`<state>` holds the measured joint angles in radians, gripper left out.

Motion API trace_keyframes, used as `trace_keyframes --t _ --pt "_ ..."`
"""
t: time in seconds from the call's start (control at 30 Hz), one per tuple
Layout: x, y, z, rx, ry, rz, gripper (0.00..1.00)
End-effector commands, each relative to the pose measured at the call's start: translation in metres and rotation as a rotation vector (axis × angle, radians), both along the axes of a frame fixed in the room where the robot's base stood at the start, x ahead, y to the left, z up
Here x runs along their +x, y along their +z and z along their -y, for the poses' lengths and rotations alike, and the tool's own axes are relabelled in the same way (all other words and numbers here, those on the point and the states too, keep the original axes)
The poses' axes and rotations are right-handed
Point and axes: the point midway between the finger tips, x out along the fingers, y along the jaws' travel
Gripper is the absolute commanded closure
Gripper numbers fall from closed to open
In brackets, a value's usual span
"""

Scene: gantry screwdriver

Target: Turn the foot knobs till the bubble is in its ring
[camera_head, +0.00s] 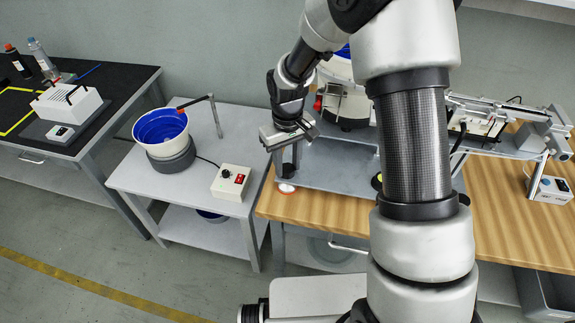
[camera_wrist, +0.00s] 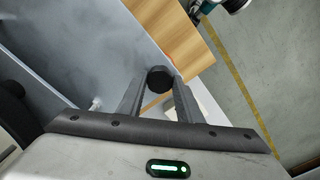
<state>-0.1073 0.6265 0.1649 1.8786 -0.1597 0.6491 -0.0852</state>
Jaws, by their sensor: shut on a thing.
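A dark round foot knob (camera_wrist: 160,76) sits at the corner of the grey base plate (camera_wrist: 85,45) in the wrist view. My gripper (camera_wrist: 158,90) is shut on this knob, one finger on each side of it. In the head view my gripper (camera_head: 288,164) points down at the front left corner of the plate (camera_head: 335,178). The knob is hidden there by the gripper. A pale foot pad (camera_head: 287,188) shows on the wooden bench below it. A black and yellow round part (camera_head: 377,181) shows at the plate's front, partly behind my arm. I cannot make out the bubble or its ring.
The plate stands on a wooden bench (camera_head: 325,212), with machinery on and behind it. A side table (camera_head: 185,188) at left holds a blue-lined bowl feeder (camera_head: 160,128) and a control box (camera_head: 231,182). My arm covers the middle of the bench.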

Motion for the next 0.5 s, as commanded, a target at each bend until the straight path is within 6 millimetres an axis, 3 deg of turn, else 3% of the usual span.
trace_keyframes --t 0.5 --pt "0.0005 0.0005 -0.0009 0.001 -0.397 0.002 0.9"
